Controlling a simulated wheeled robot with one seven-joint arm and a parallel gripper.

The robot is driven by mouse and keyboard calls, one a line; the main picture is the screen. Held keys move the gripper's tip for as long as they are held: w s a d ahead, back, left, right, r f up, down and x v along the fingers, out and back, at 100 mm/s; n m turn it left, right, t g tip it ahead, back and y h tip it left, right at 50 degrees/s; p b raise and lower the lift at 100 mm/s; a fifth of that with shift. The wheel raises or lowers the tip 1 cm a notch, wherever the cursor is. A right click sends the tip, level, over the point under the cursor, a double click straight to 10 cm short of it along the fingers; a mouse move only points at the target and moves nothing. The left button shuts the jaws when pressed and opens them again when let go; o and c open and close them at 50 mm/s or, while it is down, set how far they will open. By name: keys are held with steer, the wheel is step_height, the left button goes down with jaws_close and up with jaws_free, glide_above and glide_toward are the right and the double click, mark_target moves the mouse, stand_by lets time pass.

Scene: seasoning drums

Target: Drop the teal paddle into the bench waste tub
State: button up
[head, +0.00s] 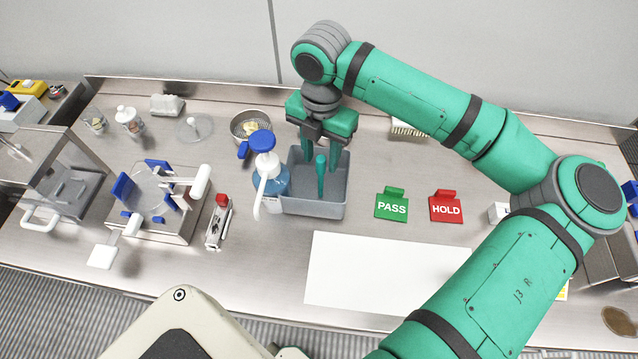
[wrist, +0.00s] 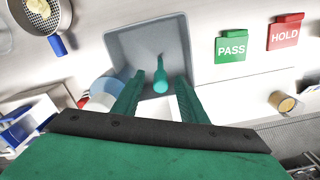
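The grey waste tub (head: 318,209) stands on the steel bench and also shows in the wrist view (wrist: 120,42). The teal paddle (head: 320,178) is inside the tub's outline, narrow end away from me in the wrist view (wrist: 160,80). I cannot tell whether it rests on the tub floor or is still above it. My gripper (head: 321,165) points down over the tub with its fingers apart. In the wrist view the paddle lies between the two fingers (wrist: 157,88), with a gap showing on each side. The gripper is open and holds nothing that I can see.
A blue-topped pump bottle (head: 270,178) stands against the tub's left side. A strainer bowl (head: 250,122) is behind it. Green PASS (head: 391,205) and red HOLD (head: 446,207) signs stand to the right. A white sheet (head: 380,270) lies in front.

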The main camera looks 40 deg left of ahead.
step_height(320, 180, up, 8)
steer(key=shift+a+f, duration=0.1)
steer(key=shift+f, duration=0.15)
steer(key=shift+r, duration=0.75)
steer(key=shift+s, duration=0.1)
